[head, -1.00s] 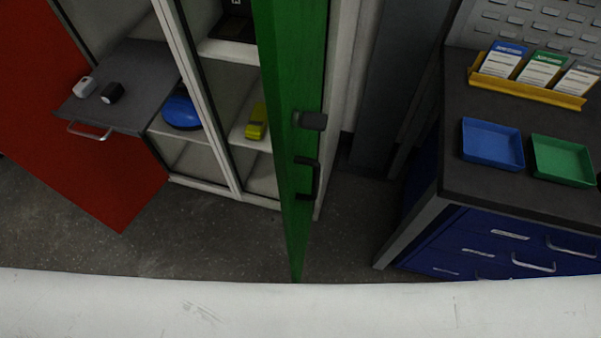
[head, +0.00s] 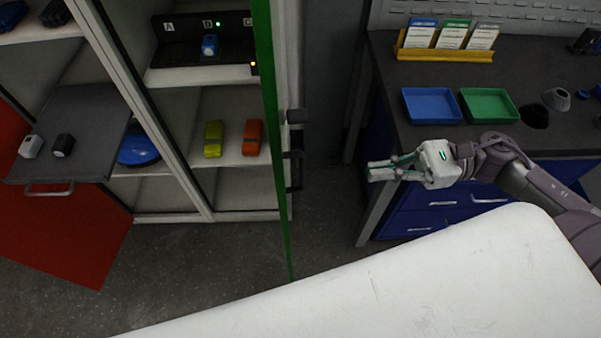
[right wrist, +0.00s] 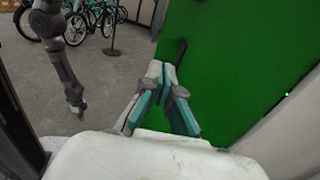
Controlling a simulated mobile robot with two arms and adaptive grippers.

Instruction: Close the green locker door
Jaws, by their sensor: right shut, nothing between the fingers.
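The green locker door (head: 272,130) stands open, seen almost edge-on in the head view, jutting out from the locker (head: 205,175) toward me. Its black handle (head: 296,170) is on the right face. My right gripper (head: 372,170) is shut and empty, to the right of the door and apart from it. In the right wrist view the shut fingers (right wrist: 158,72) appear in front of the door's green face (right wrist: 240,60). A grey arm, seemingly my left one, hangs at the left of that view; its gripper (right wrist: 78,108) is too small to read.
A red door (head: 70,235) stands open at the left, with a pulled-out grey shelf (head: 85,125) above it. A workbench (head: 385,75) with blue drawers and a blue tray (head: 431,105) stands at the right. A white surface (head: 400,290) fills the foreground. Bikes (right wrist: 95,18) stand beyond.

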